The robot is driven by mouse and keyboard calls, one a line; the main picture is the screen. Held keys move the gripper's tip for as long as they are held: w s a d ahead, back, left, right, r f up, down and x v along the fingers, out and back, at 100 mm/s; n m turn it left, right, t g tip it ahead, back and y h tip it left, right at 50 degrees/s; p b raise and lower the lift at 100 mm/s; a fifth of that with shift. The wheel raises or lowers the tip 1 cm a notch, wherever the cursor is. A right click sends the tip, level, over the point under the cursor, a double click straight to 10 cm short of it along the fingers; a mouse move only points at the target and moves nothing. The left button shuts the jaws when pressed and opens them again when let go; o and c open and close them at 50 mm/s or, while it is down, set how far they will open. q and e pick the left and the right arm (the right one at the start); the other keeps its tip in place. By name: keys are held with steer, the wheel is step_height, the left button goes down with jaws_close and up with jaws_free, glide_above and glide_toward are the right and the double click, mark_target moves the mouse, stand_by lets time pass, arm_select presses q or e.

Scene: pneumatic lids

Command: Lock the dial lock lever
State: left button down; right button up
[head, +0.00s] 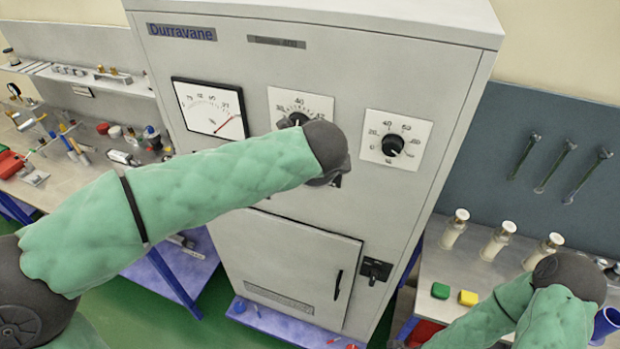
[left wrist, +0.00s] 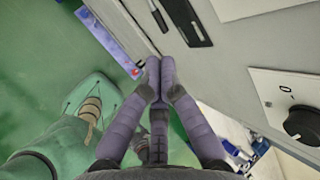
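The grey Durravane cabinet (head: 350,75) carries two dials with black knobs. The middle dial (head: 301,100) is partly covered by my left arm; the right dial (head: 394,142) shows fully. I cannot make out a separate lock lever on either dial. A black latch (head: 376,270) sits beside the cabinet door's handle (head: 338,285). In the left wrist view my left gripper (left wrist: 160,76) has its fingertips together, empty, in front of the cabinet. One dial's knob (left wrist: 303,123) shows at that view's right edge, apart from the fingers. My right gripper is out of view.
A gauge (head: 208,108) sits left of the dials. A cluttered bench (head: 75,185) stands left of the cabinet.

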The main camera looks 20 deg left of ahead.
arm_select(q)
steer(key=v, duration=0.3)
steer(key=shift+s+r, duration=0.2)
steer(key=shift+s, duration=0.05)
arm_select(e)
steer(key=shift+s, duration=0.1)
arm_select(q)
steer(key=shift+s, duration=0.1)
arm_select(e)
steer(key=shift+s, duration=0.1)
